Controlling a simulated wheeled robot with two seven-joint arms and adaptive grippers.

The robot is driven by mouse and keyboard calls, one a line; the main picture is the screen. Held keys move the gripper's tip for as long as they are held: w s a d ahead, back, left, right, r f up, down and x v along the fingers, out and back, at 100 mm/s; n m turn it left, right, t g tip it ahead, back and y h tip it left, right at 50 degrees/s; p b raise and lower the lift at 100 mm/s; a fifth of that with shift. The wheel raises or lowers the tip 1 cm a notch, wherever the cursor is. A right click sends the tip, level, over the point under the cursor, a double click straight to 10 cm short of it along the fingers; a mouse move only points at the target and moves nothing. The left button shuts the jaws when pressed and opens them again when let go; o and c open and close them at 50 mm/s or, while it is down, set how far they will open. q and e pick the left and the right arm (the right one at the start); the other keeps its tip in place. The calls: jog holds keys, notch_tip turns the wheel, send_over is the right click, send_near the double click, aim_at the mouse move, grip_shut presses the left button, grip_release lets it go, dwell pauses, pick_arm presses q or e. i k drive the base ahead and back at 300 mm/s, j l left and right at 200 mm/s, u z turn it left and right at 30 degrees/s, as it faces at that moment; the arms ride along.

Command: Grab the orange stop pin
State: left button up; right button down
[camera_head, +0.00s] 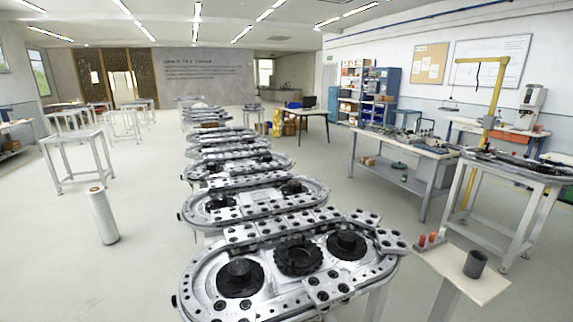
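Small red-orange pins (432,238) stand upright in a light holder on a small side table (463,289) at the lower right. They are too small to tell which one is the orange stop pin. The pins are beside the right end of the nearest ring track (190,285). Neither of my grippers is in view.
A dark grey cup (475,264) stands on the side table, right of the pins. The nearest ring track carries black round parts (298,256), and more tracks line up behind it. Workbenches (405,155) stand farther right. A white cylinder (103,216) stands on open floor at left.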

aim_at(432, 236)
jog(key=l+u, duration=0.1)
jog(key=l, duration=0.8)
jog(key=l+u, duration=0.15)
jog(key=l, duration=0.75)
jog(key=l+u, duration=0.1)
jog(key=l, duration=0.8)
jog(key=l+u, duration=0.15)
jog(key=l, duration=0.75)
jog(key=k+l+u, duration=0.1)
jog(key=l, duration=0.8)
